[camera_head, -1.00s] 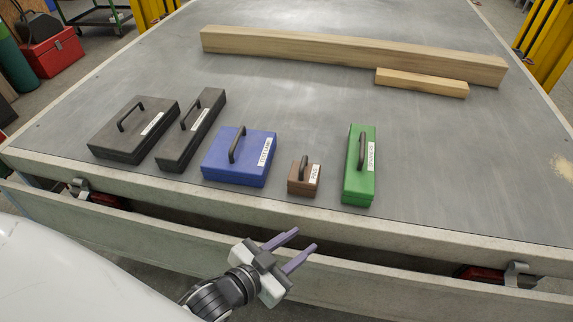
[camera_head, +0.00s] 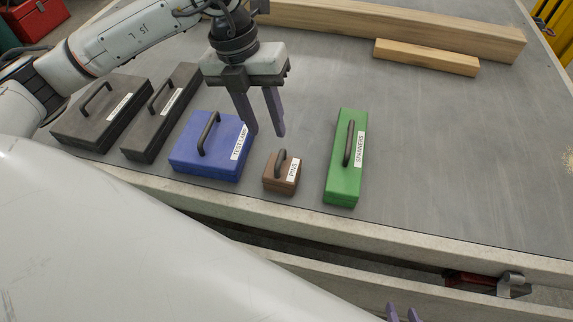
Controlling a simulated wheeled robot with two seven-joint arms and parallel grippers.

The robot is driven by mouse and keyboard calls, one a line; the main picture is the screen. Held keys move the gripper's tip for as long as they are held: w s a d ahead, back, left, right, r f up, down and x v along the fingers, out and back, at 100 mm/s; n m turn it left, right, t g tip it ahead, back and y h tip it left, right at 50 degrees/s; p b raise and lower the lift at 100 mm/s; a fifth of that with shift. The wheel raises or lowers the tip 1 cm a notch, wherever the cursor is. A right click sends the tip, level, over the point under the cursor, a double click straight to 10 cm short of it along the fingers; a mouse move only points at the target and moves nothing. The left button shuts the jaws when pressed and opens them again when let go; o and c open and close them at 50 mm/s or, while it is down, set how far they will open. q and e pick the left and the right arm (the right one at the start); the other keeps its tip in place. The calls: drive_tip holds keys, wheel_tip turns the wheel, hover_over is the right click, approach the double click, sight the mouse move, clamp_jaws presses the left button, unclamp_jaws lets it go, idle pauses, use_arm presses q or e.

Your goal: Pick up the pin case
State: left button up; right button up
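The pin case is a small brown box (camera_head: 277,184) with a black handle on top and a white label reading "PINS". It stands on the grey trailer deck (camera_head: 420,150) between the blue case and the green case. My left gripper (camera_head: 264,133) points down with its two purple fingers apart and nothing between them. In the picture its fingertips are just above the pin case, near the right edge of the blue case, and appear clear of it. Only the purple fingertips of my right gripper (camera_head: 402,314) show at the bottom edge, apart from each other.
A blue "TEST LAMP" case (camera_head: 200,165) stands left of the pin case, and a green "SPANNERS" case (camera_head: 341,187) stands right. Two dark cases, one wide (camera_head: 75,135) and one narrow (camera_head: 143,145), stand further left. Wooden beams (camera_head: 425,58) lie at the back.

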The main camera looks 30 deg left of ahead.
sight(277, 163)
use_arm(q)
drive_tip(key=shift+s+x, duration=0.15)
drive_tip(key=shift+x, duration=2.35)
drive_tip(key=shift+s+x, duration=0.15)
drive_tip(key=shift+x, duration=2.3)
drive_tip(key=shift+d, duration=0.1)
drive_tip(key=shift+c, duration=0.6)
clamp_jaws()
